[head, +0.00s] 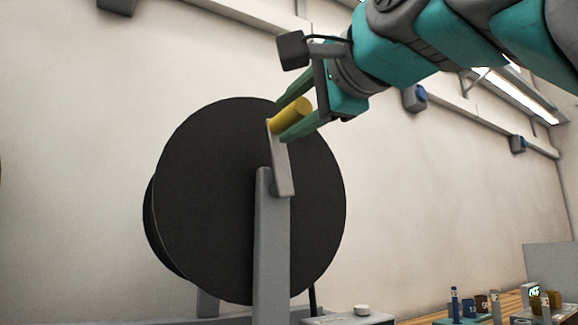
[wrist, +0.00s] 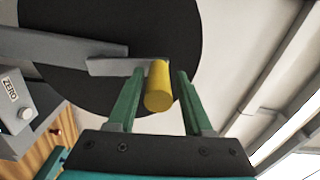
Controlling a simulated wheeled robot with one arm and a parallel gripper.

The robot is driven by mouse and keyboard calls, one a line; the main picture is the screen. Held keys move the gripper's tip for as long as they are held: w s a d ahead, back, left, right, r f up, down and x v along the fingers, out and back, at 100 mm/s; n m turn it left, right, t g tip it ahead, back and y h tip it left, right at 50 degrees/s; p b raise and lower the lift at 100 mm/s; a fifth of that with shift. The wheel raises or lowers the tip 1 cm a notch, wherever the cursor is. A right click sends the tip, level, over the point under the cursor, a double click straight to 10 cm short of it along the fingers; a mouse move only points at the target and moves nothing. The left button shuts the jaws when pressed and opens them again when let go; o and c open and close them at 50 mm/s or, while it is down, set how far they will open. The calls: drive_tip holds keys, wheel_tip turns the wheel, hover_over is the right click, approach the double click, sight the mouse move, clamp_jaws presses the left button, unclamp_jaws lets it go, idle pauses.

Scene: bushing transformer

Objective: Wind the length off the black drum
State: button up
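The black drum (head: 215,190) stands on a grey upright post (head: 271,260), its round flange facing me. It also fills the top of the wrist view (wrist: 90,90). A short grey crank arm (head: 283,165) points up from the hub and carries a yellow handle (head: 288,115). My gripper (head: 284,120) is open, with its two green fingers on either side of the yellow handle. In the wrist view the handle (wrist: 159,88) lies between the fingers, with a gap on the right; contact on the left is unclear. A thin black strand (head: 312,299) shows below the drum's right edge.
A grey box with a white knob (head: 362,309) sits at the lower right of the drum; the wrist view shows it marked ZERO (wrist: 12,97). Several small coloured items stand on the wooden bench (head: 420,320) at right.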

sight(310, 101)
drive_tip(key=shift+o, duration=0.7)
drive_tip(key=shift+s, duration=0.1)
drive_tip(key=v, duration=0.7)
drive_tip(key=shift+s+d+b, duration=0.2)
drive_tip(key=shift+s+b, duration=0.05)
drive_tip(key=shift+b, duration=0.05)
